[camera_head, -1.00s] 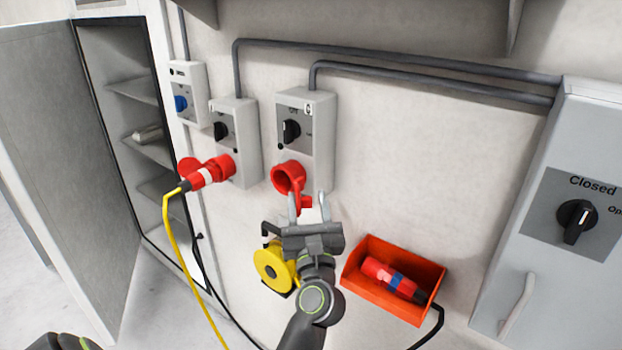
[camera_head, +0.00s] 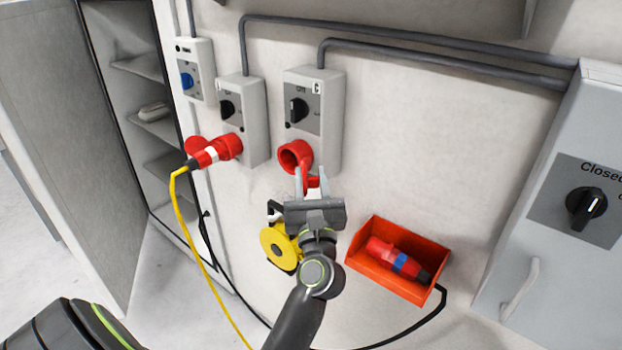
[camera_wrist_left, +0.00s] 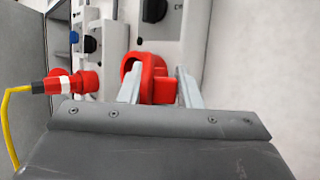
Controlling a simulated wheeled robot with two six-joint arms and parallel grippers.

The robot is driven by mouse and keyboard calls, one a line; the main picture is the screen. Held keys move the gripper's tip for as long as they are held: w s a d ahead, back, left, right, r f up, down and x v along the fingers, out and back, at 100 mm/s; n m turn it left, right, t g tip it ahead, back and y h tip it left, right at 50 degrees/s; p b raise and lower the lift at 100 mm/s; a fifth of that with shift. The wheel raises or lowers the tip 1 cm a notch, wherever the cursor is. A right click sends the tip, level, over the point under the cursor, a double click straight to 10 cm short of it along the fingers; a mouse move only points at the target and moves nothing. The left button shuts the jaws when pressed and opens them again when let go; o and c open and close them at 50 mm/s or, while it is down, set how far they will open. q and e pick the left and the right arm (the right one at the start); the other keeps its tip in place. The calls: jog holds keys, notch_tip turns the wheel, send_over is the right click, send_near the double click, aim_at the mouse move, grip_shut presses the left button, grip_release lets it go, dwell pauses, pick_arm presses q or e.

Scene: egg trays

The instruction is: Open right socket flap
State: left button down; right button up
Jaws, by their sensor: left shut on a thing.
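The right socket (camera_head: 294,156) is a red round socket on the right grey switch box (camera_head: 328,125). Its round mouth shows uncovered, and its red flap (camera_head: 313,182) hangs below, at the lower right. My left gripper (camera_head: 311,178) is below the socket, shut on the flap with one finger on each side. In the left wrist view, the flap (camera_wrist_left: 163,91) sits between the two metal fingers, with the socket ring (camera_wrist_left: 131,66) just behind and to the left. The fingers partly hide the flap. My right gripper is not in view.
A red plug (camera_head: 215,151) with a yellow cable fills the socket to the left. A yellow reel (camera_head: 279,247) is left of my gripper, near the wall. An orange bin (camera_head: 385,282) holding a red plug (camera_head: 396,258) is at lower right. A grey cabinet (camera_head: 520,240) stands farther right.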

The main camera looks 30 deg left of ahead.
pick_arm(q)
jog(key=shift+s+a+r+m+t+h+p, duration=0.15)
jog(key=shift+m+t+h+p, duration=0.3)
jog(key=shift+h, duration=0.1)
jog(key=shift+s+a+r+m+t+h+p, duration=0.1)
jog(key=shift+m+t+h+p, duration=0.3)
jog(key=shift+h, duration=0.15)
jog(key=shift+s+a+f+m+t+h+p, duration=0.1)
jog(key=shift+m+t+h+p, duration=0.2)
jog(key=shift+h, duration=0.4)
jog(key=shift+s+a+f+m+t+h+p, duration=0.1)
jog(key=shift+m+t+h, duration=0.25)
jog(key=shift+h, duration=0.35)
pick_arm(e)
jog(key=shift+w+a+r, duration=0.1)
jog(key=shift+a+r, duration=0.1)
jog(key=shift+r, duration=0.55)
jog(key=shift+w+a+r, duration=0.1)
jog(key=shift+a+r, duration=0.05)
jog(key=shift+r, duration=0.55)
pick_arm(q)
jog(key=c, duration=1.3)
grip_release()
jog(key=shift+w+d, duration=0.1)
jog(key=shift+o, duration=0.5)
jog(key=shift+w+d+f, duration=0.1)
jog(key=shift+w+d, duration=0.05)
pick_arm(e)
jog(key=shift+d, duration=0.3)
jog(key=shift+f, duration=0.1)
